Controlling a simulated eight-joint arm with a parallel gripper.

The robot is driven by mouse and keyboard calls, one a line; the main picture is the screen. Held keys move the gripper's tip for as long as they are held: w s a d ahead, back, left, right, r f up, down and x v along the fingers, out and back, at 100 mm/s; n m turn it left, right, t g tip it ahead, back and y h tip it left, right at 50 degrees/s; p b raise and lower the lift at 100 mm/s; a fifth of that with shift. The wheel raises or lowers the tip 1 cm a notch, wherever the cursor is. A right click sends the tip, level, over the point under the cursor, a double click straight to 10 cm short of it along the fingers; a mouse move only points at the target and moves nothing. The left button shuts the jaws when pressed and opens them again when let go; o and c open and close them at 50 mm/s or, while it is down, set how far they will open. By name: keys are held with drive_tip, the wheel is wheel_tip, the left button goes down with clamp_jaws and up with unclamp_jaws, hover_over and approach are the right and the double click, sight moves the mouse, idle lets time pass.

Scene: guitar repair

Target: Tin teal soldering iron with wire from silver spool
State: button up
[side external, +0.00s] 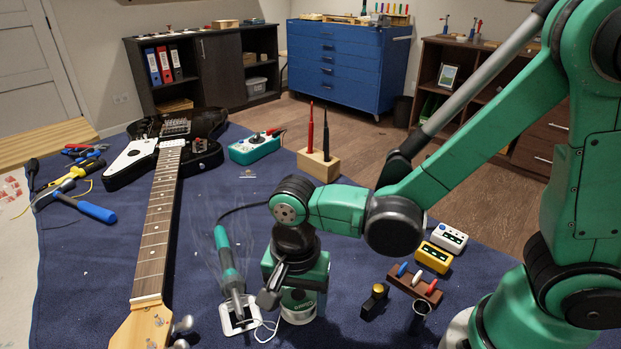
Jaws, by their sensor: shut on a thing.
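The teal soldering iron (229,258) stands nearly upright, tip down, left of my gripper. Its tip end is at a small white-framed holder (227,322) on the blue mat, and faint smoke-like wisps surround it. A dark cable runs from its top behind my arm. My gripper (284,291) points down, shut on the silver spool (299,309), which shows just below it with a teal-lettered label. The fingers partly hide the spool. A thin pale wire (266,331) loops between the spool and the holder. Exact contact between wire and iron tip is too small to tell.
An electric guitar (156,215) lies to the left. A teal meter (254,147) and a wooden block with red and black probes (318,165) stand behind. Right of my gripper are a small black-and-brass object (375,300), a brown rack (414,285) and a yellow box (433,257).

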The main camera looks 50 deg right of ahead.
idle(0.9)
drive_tip(key=shift+r, duration=3.5)
